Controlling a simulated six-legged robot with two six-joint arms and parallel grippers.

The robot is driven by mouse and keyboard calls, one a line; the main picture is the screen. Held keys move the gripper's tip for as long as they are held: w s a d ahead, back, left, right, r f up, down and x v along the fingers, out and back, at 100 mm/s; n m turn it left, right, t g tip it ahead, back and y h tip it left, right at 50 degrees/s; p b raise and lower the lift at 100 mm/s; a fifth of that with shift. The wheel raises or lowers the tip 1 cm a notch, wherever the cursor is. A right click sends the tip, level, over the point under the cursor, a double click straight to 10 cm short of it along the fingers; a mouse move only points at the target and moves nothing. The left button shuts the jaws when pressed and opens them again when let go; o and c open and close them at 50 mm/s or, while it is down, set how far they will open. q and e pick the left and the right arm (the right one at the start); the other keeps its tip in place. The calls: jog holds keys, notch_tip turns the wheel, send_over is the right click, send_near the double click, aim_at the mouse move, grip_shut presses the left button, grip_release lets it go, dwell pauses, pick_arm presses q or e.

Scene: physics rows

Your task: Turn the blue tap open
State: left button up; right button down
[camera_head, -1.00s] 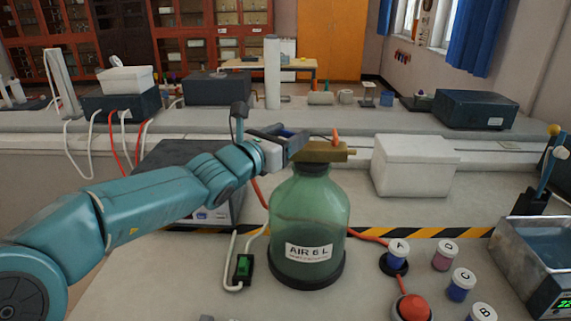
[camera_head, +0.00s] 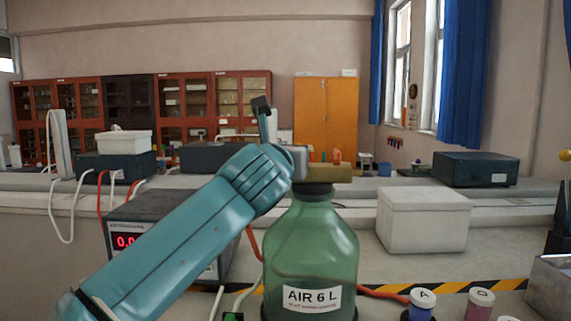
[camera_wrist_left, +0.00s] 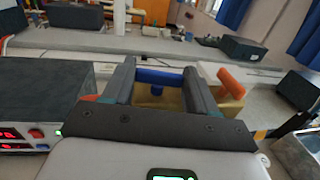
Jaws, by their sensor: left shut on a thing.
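The blue tap (camera_wrist_left: 158,76) shows in the left wrist view as a blue bar with a short stem, lying crosswise between my two fingers. My left gripper (camera_wrist_left: 160,69) is shut on it, one finger at each end of the bar. In the head view my left gripper (camera_head: 298,160) is at the left end of a brass block (camera_head: 330,173) on top of the green bottle (camera_head: 310,245) labelled AIR 6 L. The blue tap is hidden there behind my arm. An orange tap (camera_head: 336,157) stands on the block, right of my gripper. My right gripper is not in view.
A grey box with a red display (camera_head: 125,240) stands left of the bottle, behind my arm. A white box (camera_head: 425,220) stands to the right. Lidded jars, including jar A (camera_head: 421,303), stand at the front right. Red tubing (camera_head: 382,293) runs beside the bottle.

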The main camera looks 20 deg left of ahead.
pick_arm(q)
jog(key=shift+d+f+n+g+y, duration=0.15)
jog(key=shift+n+y, duration=0.25)
jog(key=shift+y, duration=0.2)
jog(key=shift+d+n+g+y, duration=0.15)
jog(key=shift+n+y, duration=0.25)
jog(key=shift+y, duration=0.2)
jog(key=shift+a+y, duration=0.1)
jog(key=shift+y, duration=0.2)
jog(key=o, duration=1.1)
jog(key=shift+c, duration=0.2)
jog(key=b+v, duration=0.2)
jog(key=v, duration=1.4)
jog(key=shift+s+b, duration=0.2)
jog(key=shift+b, duration=0.1)
